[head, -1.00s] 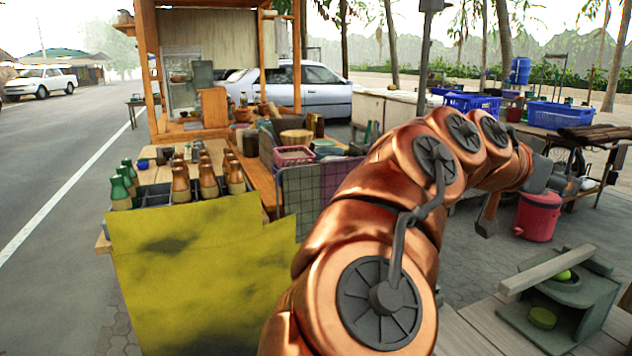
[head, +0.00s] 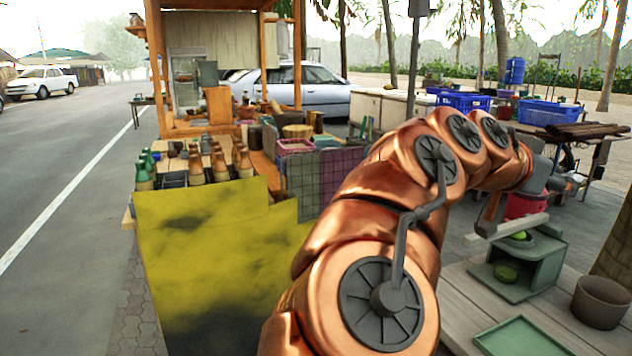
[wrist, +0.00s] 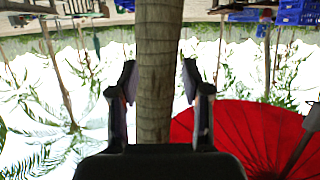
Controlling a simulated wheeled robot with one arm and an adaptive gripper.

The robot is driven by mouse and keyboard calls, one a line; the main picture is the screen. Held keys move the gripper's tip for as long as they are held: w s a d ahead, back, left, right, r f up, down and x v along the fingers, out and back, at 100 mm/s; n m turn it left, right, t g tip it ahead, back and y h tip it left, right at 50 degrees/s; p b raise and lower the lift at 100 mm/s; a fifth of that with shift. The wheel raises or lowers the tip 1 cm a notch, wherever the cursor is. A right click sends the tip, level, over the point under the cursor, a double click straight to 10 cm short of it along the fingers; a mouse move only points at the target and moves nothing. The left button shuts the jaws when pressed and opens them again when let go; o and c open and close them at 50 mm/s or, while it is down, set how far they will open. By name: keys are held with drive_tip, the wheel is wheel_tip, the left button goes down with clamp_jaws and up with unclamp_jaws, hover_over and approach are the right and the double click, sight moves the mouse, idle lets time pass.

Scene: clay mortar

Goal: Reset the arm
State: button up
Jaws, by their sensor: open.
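My copper-coloured arm rises from the bottom middle of the head view and bends to the right. My gripper (wrist: 160,88) is open and empty in the wrist view, with one dark finger on each side. A palm trunk shows behind the gap between the fingers, in the background. In the head view the gripper is partly hidden at the arm's far end, above the right-hand table's left part. The wrist view is upside down, with a red parasol (wrist: 235,130) at its lower right.
A wooden table (head: 455,285) at the lower right carries a green stand (head: 535,265), a green tray (head: 522,338) and a brown pot (head: 600,302). A stall with bottles (head: 195,165) and a yellow cloth (head: 210,260) stands left. The road at far left is open.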

drive_tip(key=s+a+f+n+g+y, duration=0.2)
drive_tip(key=s+f+n+y, duration=0.3)
drive_tip(key=f, duration=0.6)
drive_tip(key=s+a+f+g+y, duration=0.1)
drive_tip(key=s+a+f+y, duration=0.15)
drive_tip(key=s+f, duration=0.55)
drive_tip(key=s+a+f+n+g+y, duration=0.55)
drive_tip(key=s+a+f+n, duration=0.25)
drive_tip(key=s+a+f, duration=0.65)
wheel_tip(320, 180, up, 21)
drive_tip(key=t+p, duration=0.1)
drive_tip(key=p, duration=2)
drive_tip(key=shift+w+d+n+p, duration=0.15)
drive_tip(key=shift+d+n+p, duration=0.15)
drive_tip(key=shift+d+p, duration=0.1)
drive_tip(key=shift+d, duration=0.1)
